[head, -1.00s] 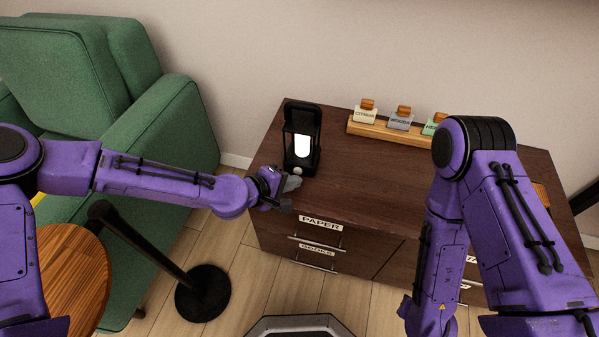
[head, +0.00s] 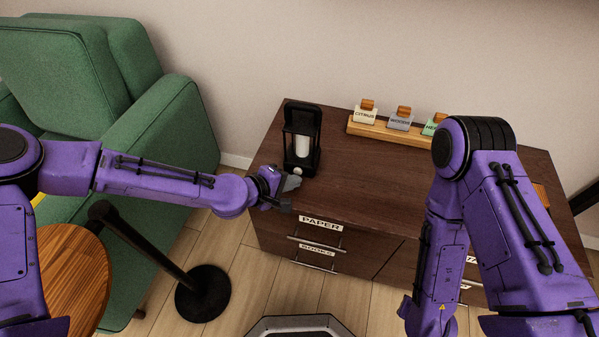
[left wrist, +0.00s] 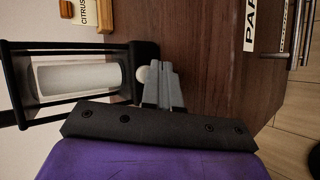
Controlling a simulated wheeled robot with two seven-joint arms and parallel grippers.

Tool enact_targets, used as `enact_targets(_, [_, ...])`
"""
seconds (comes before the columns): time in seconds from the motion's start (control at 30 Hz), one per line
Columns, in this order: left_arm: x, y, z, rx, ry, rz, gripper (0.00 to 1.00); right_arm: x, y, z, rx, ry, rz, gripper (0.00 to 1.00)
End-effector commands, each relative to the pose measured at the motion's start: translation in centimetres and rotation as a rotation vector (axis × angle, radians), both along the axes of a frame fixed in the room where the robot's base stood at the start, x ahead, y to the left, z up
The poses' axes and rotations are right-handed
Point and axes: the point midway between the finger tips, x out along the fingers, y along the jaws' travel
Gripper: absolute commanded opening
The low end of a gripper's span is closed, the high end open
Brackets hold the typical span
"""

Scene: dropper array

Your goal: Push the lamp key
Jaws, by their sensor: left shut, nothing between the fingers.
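The black lamp (head: 302,140) stands upright on the left end of the dark wooden cabinet, and its white inner cylinder (head: 302,146) is unlit. Its round pale key (head: 298,170) is low on the front of the base. In the left wrist view the lamp (left wrist: 70,80) lies sideways at the left, with the key (left wrist: 143,74) beside my fingertips. My left gripper (head: 295,184) is shut and empty, its grey fingertips (left wrist: 162,68) at the key; I cannot tell whether they touch it. My right gripper is out of view; only my right arm shows.
The cabinet top (head: 370,180) is clear in the middle. A wooden rack (head: 385,133) with several labelled droppers stands at its back. A green armchair (head: 185,120), a round wooden table (head: 70,275) and a black post base (head: 203,293) are at the left.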

Motion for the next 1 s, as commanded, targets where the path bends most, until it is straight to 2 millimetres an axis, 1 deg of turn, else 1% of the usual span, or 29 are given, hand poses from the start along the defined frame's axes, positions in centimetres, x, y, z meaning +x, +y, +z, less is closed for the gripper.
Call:
enact_targets(0.17, [0.0, 0.0, 0.0, 0.001, -0.001, -0.001, 0.0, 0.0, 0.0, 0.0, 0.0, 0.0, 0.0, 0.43])
enact_targets(0.23, [-0.3, 0.1, 0.0, 0.0, 0.0, 0.0, 0.0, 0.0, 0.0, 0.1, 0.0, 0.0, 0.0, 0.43])
enact_targets(0.6, [-4.5, 1.3, 0.0, 0.0, 0.001, -0.001, 0.0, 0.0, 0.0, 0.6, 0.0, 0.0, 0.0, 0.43])
enact_targets(0.7, [-5.4, 1.6, 0.0, 0.0, 0.001, -0.001, 0.0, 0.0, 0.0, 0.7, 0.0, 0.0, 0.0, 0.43])
enact_targets(0.8, [-5.8, 1.7, 0.0, 0.001, -0.001, -0.001, 0.0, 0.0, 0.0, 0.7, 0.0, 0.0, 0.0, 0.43])
enact_targets(1.0, [-5.8, 1.7, 0.0, 0.001, -0.001, -0.001, 0.0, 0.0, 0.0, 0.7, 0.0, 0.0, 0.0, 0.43])
